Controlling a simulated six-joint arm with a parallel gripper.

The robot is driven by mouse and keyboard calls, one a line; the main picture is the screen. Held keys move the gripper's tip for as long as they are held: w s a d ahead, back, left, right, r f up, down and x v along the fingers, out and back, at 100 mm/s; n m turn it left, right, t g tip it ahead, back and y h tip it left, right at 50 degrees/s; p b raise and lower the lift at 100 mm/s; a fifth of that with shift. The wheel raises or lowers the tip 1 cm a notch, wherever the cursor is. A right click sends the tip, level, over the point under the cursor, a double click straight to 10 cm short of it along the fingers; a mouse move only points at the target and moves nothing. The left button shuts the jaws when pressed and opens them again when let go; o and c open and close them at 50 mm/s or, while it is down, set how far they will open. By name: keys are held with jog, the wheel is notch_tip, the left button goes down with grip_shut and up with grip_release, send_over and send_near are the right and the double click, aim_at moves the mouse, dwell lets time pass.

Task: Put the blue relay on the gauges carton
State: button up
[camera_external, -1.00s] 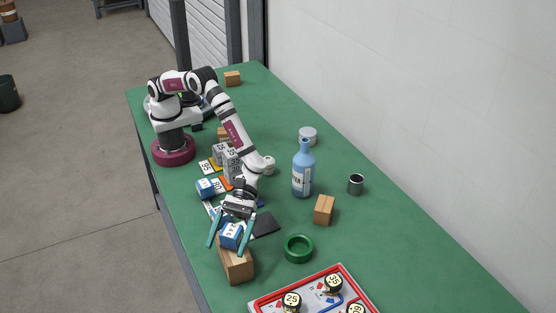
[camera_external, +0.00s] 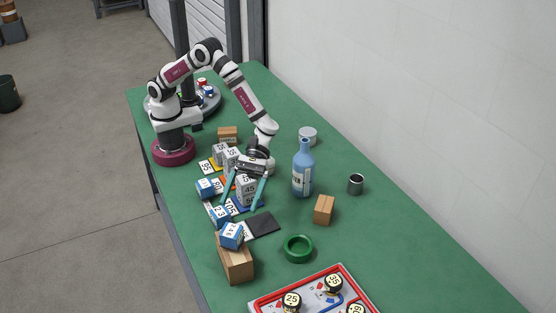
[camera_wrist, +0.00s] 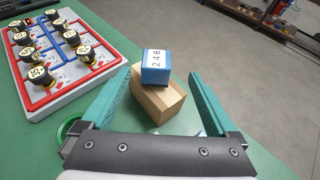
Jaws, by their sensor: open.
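A blue relay (camera_external: 231,235) with a white label rests, slightly turned, on top of a brown carton (camera_external: 237,265) near the table's left edge. In the wrist view the relay (camera_wrist: 156,66), its label seeming to read 246, sits on the carton (camera_wrist: 160,103), beyond my gripper. My gripper (camera_external: 241,202) is open, its teal fingers apart from that relay and pulled back toward my base. In the wrist view my open gripper (camera_wrist: 160,78) has nothing held between its fingers. Other blue relays (camera_external: 220,215) (camera_external: 205,187) stand on coloured labelled mats.
Grey blocks (camera_external: 246,190) stand close under my gripper. A dark pad (camera_external: 263,224), green ring (camera_external: 298,249), small carton (camera_external: 324,210), blue bottle (camera_external: 303,170) and dark-mouthed cup (camera_external: 356,184) are to the right. A red-edged board (camera_wrist: 62,62) holds several gauges.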

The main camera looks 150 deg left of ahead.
jog(key=s+d+r+m+g+y, duration=0.1)
jog(key=s+d+r+m+g, duration=0.25)
jog(key=s+d+m, duration=0.45)
jog(key=s+d+r+m+g+y, duration=0.1)
jog(key=s+d+r+m+g, duration=0.25)
jog(key=s+m, duration=0.5)
jog(key=s+a+m+g+y, duration=0.1)
jog(key=s+a+m+y, duration=0.3)
jog(key=s+m, duration=0.4)
jog(key=s+a+m+g+y, duration=0.1)
jog(key=s+a+m+y, duration=0.3)
jog(key=s, duration=1.1)
jog(key=f+m+y, duration=0.1)
jog(key=m, duration=0.2)
jog(key=shift+s+m+g, duration=0.25)
jog(key=shift+m+g, duration=0.05)
jog(key=shift+m, duration=0.05)
